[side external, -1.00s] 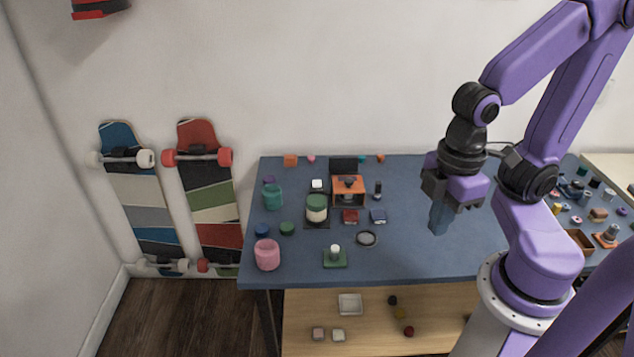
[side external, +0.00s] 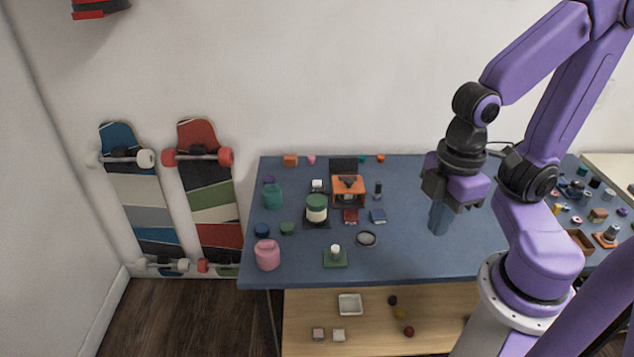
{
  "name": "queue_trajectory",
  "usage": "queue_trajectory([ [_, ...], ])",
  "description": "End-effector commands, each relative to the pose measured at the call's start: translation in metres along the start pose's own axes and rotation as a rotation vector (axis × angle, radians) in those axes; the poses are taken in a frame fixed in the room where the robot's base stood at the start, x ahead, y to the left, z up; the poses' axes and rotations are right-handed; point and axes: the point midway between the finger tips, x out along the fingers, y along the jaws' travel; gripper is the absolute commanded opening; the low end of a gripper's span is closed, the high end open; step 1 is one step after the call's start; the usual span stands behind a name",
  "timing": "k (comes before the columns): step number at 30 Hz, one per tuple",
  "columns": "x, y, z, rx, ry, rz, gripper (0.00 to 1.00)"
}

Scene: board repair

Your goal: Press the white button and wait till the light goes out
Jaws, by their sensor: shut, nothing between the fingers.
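A small white cylinder that looks like the white button (side external: 335,249) stands upright on a square green base (side external: 335,261) near the front edge of the blue table. Another small white-topped piece (side external: 317,185) sits farther back; I cannot tell its kind. I cannot make out a lit light. My gripper (side external: 438,222) points down over the right half of the table, well to the right of the green base. Its fingers are shut and empty, touching none of the small objects.
An orange box (side external: 348,190) with a dark raised lid, a green-lidded jar (side external: 316,208), a teal jar (side external: 272,196), a pink jar (side external: 267,254) and a round grey dish (side external: 366,239) surround the white pieces. The blue table (side external: 400,262) is bare between the dish and my gripper.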

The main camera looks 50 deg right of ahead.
Motion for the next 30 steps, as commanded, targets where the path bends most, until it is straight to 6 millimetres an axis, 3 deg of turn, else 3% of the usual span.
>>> queue_trajectory([
  [26, 0.0, 0.0001, -0.0001, 0.0, 0.0, 0.0, 0.0],
  [30, 0.001, 0.005, -0.0083, 0.01, 0.012, 0.003, 0.0],
])
